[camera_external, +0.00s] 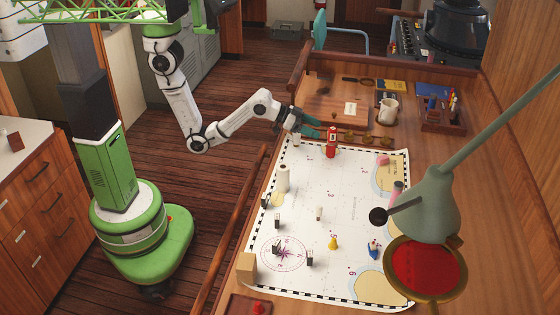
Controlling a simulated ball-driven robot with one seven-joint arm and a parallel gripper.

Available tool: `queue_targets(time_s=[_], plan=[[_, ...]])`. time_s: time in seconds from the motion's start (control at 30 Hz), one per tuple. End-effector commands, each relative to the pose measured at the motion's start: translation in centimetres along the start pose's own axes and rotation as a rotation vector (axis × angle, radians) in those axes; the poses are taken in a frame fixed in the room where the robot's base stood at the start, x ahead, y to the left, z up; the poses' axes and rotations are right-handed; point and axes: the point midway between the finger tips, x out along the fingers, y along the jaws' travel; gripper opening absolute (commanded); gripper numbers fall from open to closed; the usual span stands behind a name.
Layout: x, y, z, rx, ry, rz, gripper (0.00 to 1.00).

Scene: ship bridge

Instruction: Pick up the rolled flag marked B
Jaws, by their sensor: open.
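My gripper (316,131), with dark teal parts, is open at the far left edge of the chart. Its fingertips are just left of a small upright red roll (332,146) with a pale mark; I cannot tell whether they touch it. A pale roll (283,180) stands upright at the chart's left side. A pink roll (396,191) stands near the right side, close to the lamp. A small pale object (297,141) is just below my gripper. The letters on the rolls are too small to read, so I cannot tell which is B.
The chart (345,215) carries several small game-like pieces, including a yellow cone (333,243) and a blue piece (374,249). A large green lamp (432,205) overhangs the right front. A wooden rail (232,235) runs along the left.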

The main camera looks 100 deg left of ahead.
Motion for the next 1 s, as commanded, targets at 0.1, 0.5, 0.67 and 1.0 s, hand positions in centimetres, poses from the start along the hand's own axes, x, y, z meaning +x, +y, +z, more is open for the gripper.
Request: queue_targets(time_s=[0.1,0.5,0.67,1.0], plan=[[1.8,0.0,0.0,0.000,-0.002,0.000,0.69],[5.6,0.0,0.0,0.000,-0.001,-0.001,0.69],[7.6,0.0,0.1,0.000,-0.002,-0.001,0.69],[10.2,0.0,0.3,0.000,-0.001,-0.001,0.69]])
